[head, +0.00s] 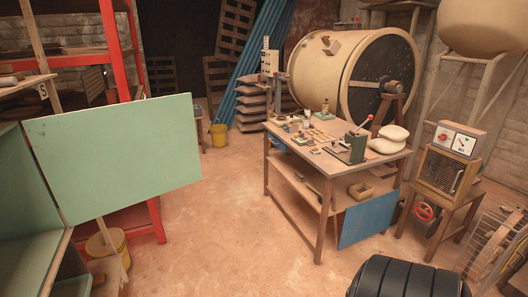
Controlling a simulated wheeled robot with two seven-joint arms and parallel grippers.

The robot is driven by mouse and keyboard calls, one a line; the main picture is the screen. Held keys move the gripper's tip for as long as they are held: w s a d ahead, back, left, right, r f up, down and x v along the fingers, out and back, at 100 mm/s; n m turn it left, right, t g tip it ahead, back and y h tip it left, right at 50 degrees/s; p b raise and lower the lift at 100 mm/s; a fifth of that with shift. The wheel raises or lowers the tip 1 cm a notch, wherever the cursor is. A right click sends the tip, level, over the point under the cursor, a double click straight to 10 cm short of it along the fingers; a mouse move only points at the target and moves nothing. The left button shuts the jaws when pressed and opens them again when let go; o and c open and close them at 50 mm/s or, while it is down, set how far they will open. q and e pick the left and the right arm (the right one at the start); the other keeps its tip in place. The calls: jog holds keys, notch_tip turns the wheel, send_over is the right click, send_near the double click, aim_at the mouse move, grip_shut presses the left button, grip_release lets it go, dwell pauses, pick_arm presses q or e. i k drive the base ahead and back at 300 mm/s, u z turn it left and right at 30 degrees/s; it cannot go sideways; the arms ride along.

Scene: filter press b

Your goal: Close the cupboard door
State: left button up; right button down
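The cupboard (22,240) is green and stands at the left edge of the head view, cut off by the frame. Its flat green door (120,150) stands wide open, swung out to the right from the cupboard's front edge. The cupboard's inside shows in part at the lower left. Neither of my grippers is in view, so their state and distance from the door cannot be seen.
A wooden workbench (320,192) with tools and jars stands right of centre. A red rack (128,70) rises behind the door. A yellow bucket (108,248) stands below the door. A black ribbed object (410,280) is at the bottom right. The floor (220,230) between door and bench is clear.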

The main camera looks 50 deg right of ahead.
aim_at(97, 163)
jog(key=z, duration=0.25)
jog(key=k, duration=0.6)
jog(key=z, duration=1.15)
jog(key=i, duration=1)
jog(key=z, duration=0.6)
jog(key=i, duration=1)
jog(key=u, duration=1.1)
jog(key=i, duration=0.95)
jog(key=u, duration=1.05)
